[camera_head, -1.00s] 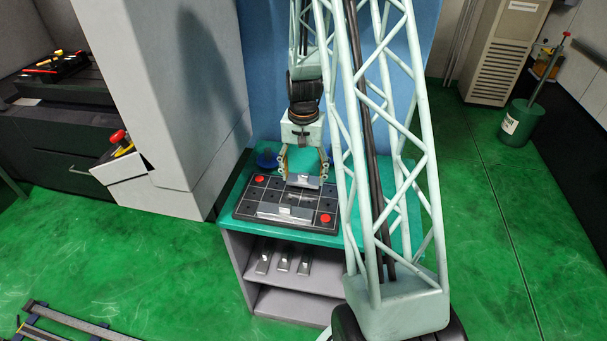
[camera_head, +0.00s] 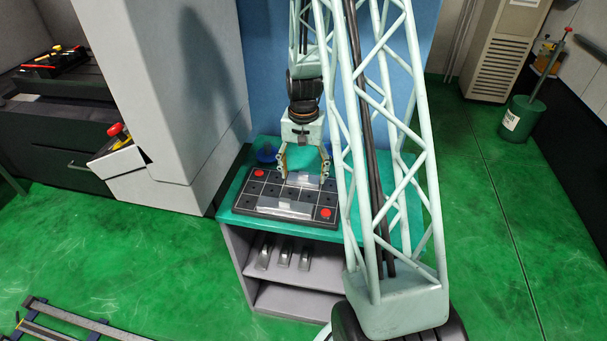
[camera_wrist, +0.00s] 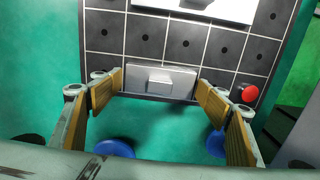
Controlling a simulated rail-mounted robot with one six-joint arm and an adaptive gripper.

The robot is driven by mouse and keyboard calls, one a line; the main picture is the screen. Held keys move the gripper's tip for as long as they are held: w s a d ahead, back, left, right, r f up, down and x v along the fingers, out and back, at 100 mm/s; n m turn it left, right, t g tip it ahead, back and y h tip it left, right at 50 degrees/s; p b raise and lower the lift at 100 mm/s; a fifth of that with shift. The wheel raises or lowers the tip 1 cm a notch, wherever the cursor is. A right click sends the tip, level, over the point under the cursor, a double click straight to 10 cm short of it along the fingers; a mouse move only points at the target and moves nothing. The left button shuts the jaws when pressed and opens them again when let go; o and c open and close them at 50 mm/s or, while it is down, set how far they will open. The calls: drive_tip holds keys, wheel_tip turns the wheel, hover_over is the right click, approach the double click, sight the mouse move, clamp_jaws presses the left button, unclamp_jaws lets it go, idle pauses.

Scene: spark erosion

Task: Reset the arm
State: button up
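My gripper (camera_head: 305,172) hangs over the dark gridded board on the teal bench top. Its two fingers are spread, and the wrist view shows nothing held between the fingertips (camera_wrist: 160,92). A silver metal block (camera_wrist: 160,79) with a small raised tab lies on the board just beyond the fingertips, near the board's edge. I cannot tell how high the fingertips are above it. A second silver block (camera_head: 286,208) lies along the board's front edge. The board (camera_head: 247,199) carries two red round knobs, one at the left (camera_head: 259,172) and one at the right (camera_head: 326,212).
Blue round items stand behind the board, one at the left (camera_head: 266,153); two show in the wrist view (camera_wrist: 115,148). A shelf under the bench holds several metal pieces (camera_head: 284,257). A grey cabinet (camera_head: 160,90) stands left.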

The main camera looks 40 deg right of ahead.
drive_tip(key=o, duration=0.3)
drive_tip(key=shift+r, duration=0.1)
wheel_tip(320, 180, up, 11)
drive_tip(key=p, duration=0.5)
idle(1.0)
idle(0.6)
